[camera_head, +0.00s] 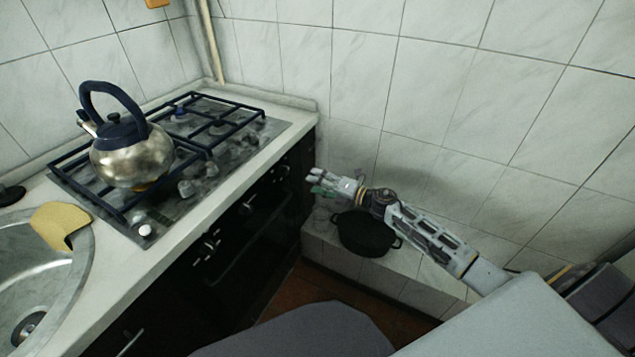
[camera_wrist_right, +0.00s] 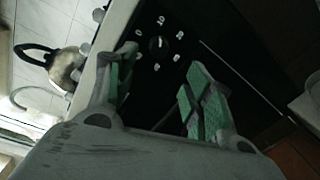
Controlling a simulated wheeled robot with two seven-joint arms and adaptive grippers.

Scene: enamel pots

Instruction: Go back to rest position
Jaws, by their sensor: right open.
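My right gripper (camera_head: 314,182) is in the head view, beside the stove's right end and above the tiled ledge. In the right wrist view its two green-padded fingers (camera_wrist_right: 160,95) stand wide apart with nothing between them. Behind them is the dark stove front with its dial markings. A black pot (camera_head: 366,236) sits on the tiled ledge, just below and behind my right wrist, apart from the fingers. A steel kettle (camera_head: 132,160) with a dark blue handle stands on the stove grate, and it also shows in the right wrist view (camera_wrist_right: 66,68). My left gripper is not in view.
The gas stove (camera_head: 225,150) has dark grates and front knobs. A metal sink (camera_head: 75,272) with a yellow sponge cloth (camera_head: 60,222) on its rim lies at the left. A tiled wall (camera_head: 450,90) closes off the back and right. Red-brown floor (camera_head: 315,285) shows below the ledge.

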